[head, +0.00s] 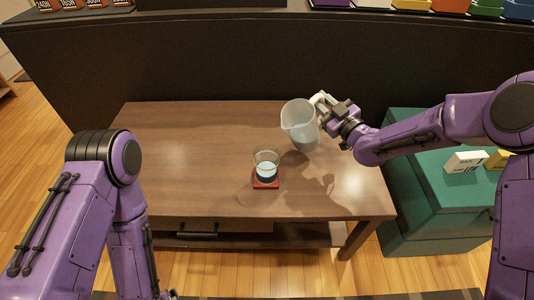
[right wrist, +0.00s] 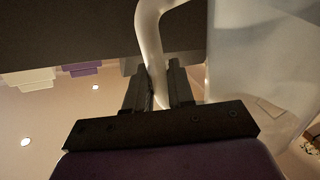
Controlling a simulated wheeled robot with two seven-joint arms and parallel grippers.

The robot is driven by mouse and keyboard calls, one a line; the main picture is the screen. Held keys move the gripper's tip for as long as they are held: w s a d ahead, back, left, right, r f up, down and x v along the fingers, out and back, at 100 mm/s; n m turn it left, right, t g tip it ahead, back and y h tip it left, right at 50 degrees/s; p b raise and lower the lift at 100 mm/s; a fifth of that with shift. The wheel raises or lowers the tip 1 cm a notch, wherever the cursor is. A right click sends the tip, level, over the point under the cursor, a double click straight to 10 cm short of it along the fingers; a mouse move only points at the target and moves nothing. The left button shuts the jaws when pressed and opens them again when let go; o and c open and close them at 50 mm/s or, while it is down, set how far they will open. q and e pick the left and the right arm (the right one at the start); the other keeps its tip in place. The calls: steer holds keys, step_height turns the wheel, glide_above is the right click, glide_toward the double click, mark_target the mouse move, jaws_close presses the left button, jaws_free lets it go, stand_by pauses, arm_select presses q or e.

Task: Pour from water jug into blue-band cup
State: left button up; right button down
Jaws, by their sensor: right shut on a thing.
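The translucent water jug (head: 300,128) is at the right of the table in the head view, its spout facing left. It leans slightly and seems to be off the table. My right gripper (head: 328,106) is shut on its white handle. In the right wrist view the handle (right wrist: 150,45) passes between the fingers (right wrist: 160,88), and the jug's wall (right wrist: 250,60) fills the right side. No stream of water shows. My left gripper is outside the frame.
The brown wooden table (head: 190,150) is bare to the left of the cup. A dark panel (head: 200,60) stands behind it.

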mark_target(311, 101)
steer(key=shift+s+a+r+n+y+b, duration=0.25)
steer(key=shift+s+a+r+n+b, duration=0.1)
steer(key=shift+s+a+n+b, duration=0.35)
steer(key=shift+s+a+r+n+y+b, duration=0.3)
steer(key=shift+a+n, duration=0.25)
steer(key=shift+n, duration=0.35)
steer(key=shift+s+a+r+n+b, duration=0.2)
steer(key=shift+s+a+n+b, duration=0.25)
steer(key=shift+n, duration=0.35)
steer(key=shift+s+a+r+n, duration=0.15)
steer(key=shift+r+n, duration=0.35)
steer(key=shift+r, duration=0.15)
steer(key=shift+s+a+r+n+y, duration=0.2)
steer(key=shift+s+a+r+n, duration=0.2)
steer(key=shift+r+n, duration=0.3)
steer(key=shift+s+a+r+n+y, duration=0.3)
steer(key=shift+r+n, duration=0.2)
steer(key=shift+n, duration=0.25)
steer(key=shift+s+a+r+n+y, duration=0.15)
steer(key=shift+s+a+r+n, duration=0.25)
steer(key=shift+r+n, duration=0.3)
stand_by(1.7)
